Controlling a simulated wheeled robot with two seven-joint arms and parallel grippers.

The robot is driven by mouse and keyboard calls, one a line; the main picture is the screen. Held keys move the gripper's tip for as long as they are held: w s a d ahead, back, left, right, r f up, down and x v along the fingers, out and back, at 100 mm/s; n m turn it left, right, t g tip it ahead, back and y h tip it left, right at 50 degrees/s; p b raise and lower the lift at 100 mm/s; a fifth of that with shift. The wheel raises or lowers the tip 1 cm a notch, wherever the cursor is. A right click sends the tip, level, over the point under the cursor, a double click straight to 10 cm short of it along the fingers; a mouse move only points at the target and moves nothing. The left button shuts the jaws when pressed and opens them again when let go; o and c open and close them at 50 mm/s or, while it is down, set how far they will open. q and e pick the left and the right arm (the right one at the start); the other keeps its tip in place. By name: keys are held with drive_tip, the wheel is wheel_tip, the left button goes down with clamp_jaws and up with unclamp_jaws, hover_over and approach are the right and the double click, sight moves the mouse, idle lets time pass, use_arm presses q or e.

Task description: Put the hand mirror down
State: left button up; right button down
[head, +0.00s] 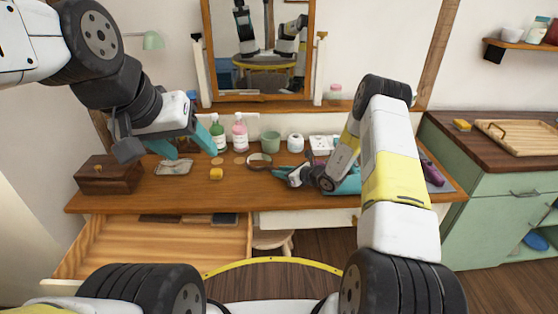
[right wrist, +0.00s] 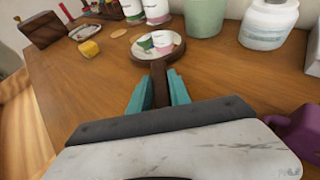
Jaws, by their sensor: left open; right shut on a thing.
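The hand mirror (head: 260,160) is round with a dark wooden rim and handle. It is over the middle of the wooden dressing table (head: 230,196), at or just above the top; I cannot tell if it touches. In the right wrist view its glass (right wrist: 146,45) faces up and reflects bottles. My right gripper (head: 279,170) is shut on the handle, with teal fingers on both sides of it in the wrist view (right wrist: 158,90). My left gripper (head: 187,146) is open and empty above the table's left part.
A yellow block (head: 216,174) lies left of the mirror. Green (head: 218,134) and pink (head: 239,135) bottles, a green cup (head: 270,142) and a white jar (head: 295,143) stand behind. A wooden box (head: 109,175) is at the left. A drawer (head: 150,245) is open below.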

drive_tip(key=c, duration=1.2)
unclamp_jaws()
drive_tip(key=shift+f, duration=0.1)
